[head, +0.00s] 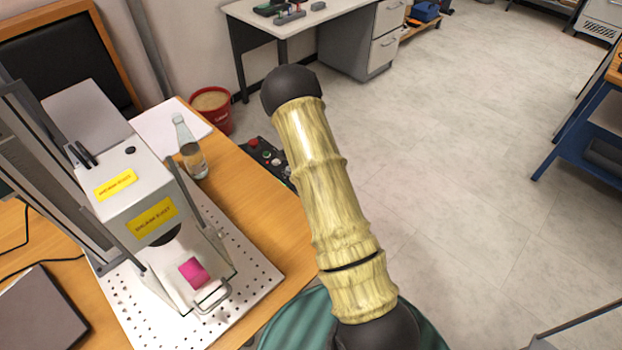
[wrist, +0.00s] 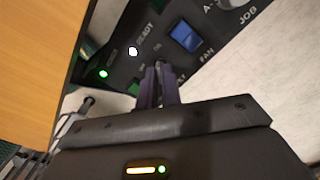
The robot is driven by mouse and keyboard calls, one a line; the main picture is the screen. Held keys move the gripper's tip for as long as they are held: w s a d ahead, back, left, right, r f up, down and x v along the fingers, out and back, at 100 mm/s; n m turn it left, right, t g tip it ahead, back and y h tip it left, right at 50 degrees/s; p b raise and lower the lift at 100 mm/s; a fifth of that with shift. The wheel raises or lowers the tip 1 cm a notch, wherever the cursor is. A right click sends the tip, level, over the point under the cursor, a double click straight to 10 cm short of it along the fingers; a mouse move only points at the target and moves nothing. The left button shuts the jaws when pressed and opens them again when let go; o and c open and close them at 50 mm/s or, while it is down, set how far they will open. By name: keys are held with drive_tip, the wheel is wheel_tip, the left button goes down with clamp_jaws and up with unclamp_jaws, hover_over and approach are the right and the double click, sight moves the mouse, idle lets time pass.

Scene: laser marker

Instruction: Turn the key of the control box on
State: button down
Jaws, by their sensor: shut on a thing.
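The control box (head: 262,155) is black, with a red and a green button on top. It sits by the right edge of the wooden desk, partly hidden behind my arm in the head view. Its dark panel (wrist: 205,62) fills the upper part of the wrist view, with a lit green lamp, a white lamp by "READY" and a blue switch near "FAN". My gripper (wrist: 158,82) reaches the panel between the lamps and the blue switch. Its fingers are close together, shut on the key, which they hide almost wholly. The key's angle cannot be told.
A glass bottle (head: 190,150) stands on the desk (head: 225,190) left of the control box. The laser marker (head: 140,195) stands further left on a perforated plate. A red bucket (head: 211,110) is behind the desk.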

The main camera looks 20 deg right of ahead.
drive_tip(key=shift+w+r+m, duration=0.1)
drive_tip(key=shift+m, duration=0.5)
drive_tip(key=shift+p, duration=0.3)
drive_tip(key=c, duration=1.6)
unclamp_jaws()
wheel_tip(320, 180, up, 17)
drive_tip(key=shift+r+p, duration=0.15)
drive_tip(key=shift+p, duration=0.15)
